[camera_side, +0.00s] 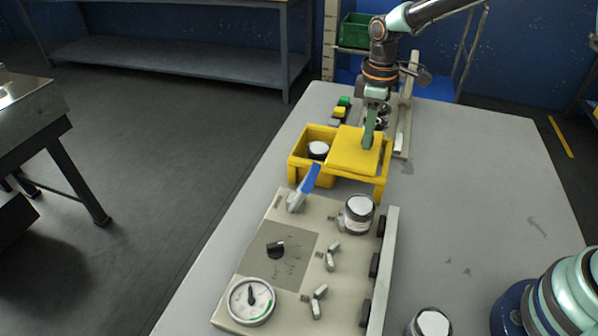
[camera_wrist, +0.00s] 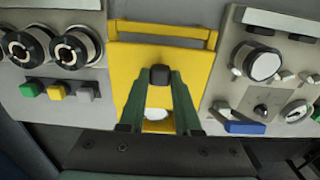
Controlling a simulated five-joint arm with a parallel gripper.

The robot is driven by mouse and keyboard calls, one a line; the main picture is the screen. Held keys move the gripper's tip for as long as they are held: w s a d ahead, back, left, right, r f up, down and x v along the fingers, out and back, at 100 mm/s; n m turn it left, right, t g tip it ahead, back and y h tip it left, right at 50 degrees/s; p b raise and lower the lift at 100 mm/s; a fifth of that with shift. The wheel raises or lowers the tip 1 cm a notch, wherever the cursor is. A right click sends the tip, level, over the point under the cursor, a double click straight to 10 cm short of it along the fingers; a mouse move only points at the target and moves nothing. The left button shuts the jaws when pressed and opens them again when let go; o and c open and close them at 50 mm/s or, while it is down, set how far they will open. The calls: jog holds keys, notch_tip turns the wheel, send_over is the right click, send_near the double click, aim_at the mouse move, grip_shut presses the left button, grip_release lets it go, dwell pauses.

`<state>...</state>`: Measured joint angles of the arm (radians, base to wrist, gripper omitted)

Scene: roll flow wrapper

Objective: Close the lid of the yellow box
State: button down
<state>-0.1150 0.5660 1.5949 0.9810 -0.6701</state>
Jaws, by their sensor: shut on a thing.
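The yellow box (camera_side: 297,160) stands on the grey table in the side view. Its flat yellow lid (camera_side: 352,152) lies over the right part of the frame, and the left part is open. A white-topped round item (camera_side: 318,149) shows in the opening, and also between my fingers in the wrist view (camera_wrist: 157,114). My gripper (camera_side: 369,143) is at the right part of the lid. In the wrist view my gripper (camera_wrist: 160,78) is shut on the lid's small black knob (camera_wrist: 159,74). The yellow rail frame (camera_wrist: 165,30) shows bare beyond the lid.
A control panel (camera_side: 290,245) with a gauge, knobs and a blue-handled lever (camera_side: 309,180) lies in front of the box. Coloured buttons (camera_side: 340,111) are behind. The table's right side is mostly clear.

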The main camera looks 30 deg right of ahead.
jog(key=shift+a+r, duration=0.1)
dwell(0.8)
jog(key=w+a, duration=0.6)
jog(key=shift+w+a, duration=0.15)
jog(key=shift+w, duration=0.1)
jog(key=c, duration=0.6)
grip_release()
notch_tip(320, 180, up, 12)
jog(key=shift+s+r, duration=0.1)
